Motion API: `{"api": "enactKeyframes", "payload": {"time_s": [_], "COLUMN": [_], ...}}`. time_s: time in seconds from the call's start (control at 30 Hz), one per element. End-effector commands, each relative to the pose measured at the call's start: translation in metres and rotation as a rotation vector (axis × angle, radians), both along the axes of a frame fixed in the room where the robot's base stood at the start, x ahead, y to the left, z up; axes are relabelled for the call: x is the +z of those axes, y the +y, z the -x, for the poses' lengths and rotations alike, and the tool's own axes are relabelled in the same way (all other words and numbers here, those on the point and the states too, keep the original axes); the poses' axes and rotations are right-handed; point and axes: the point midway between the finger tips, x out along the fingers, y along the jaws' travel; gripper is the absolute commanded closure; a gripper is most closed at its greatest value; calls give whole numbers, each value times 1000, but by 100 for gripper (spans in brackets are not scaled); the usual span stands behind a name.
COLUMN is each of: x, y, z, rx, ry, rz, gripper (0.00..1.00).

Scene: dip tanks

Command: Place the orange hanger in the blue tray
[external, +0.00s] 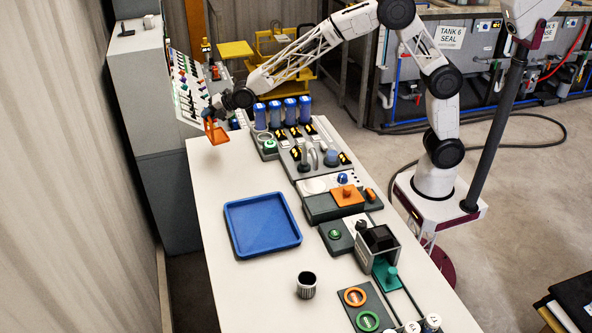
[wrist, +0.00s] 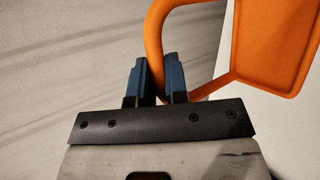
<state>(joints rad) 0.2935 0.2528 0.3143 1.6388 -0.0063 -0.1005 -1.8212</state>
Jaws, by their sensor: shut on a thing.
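The orange hanger (external: 216,133) is in the air near the far left corner of the white table in the external view. It fills the upper right of the wrist view (wrist: 265,45), with a curved hook part and a flat panel with a raised rim. My gripper (wrist: 160,82) is shut on the hook part, which passes between its blue fingers. In the external view my gripper (external: 213,113) is small and partly hard to make out. The blue tray (external: 233,243) lies empty on the table, nearer the camera than the hanger.
A dark cup (external: 306,285) stands on the table in front of the tray. Devices with blue cylinders (external: 290,112), an orange-topped block (external: 347,196) and a green-based fixture (external: 388,279) line the table's right side. The table between hanger and tray is clear. A grey cabinet (external: 160,130) stands at the left.

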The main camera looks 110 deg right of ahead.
Motion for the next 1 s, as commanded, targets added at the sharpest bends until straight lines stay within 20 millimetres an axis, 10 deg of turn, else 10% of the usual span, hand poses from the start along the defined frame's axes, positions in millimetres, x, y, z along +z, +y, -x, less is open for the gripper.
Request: {"api": "enactKeyframes", "payload": {"time_s": [1.0], "x": [8], "y": [343], "z": [35], "rx": [429], "ry": [-5], "rz": [5], "gripper": [100]}}
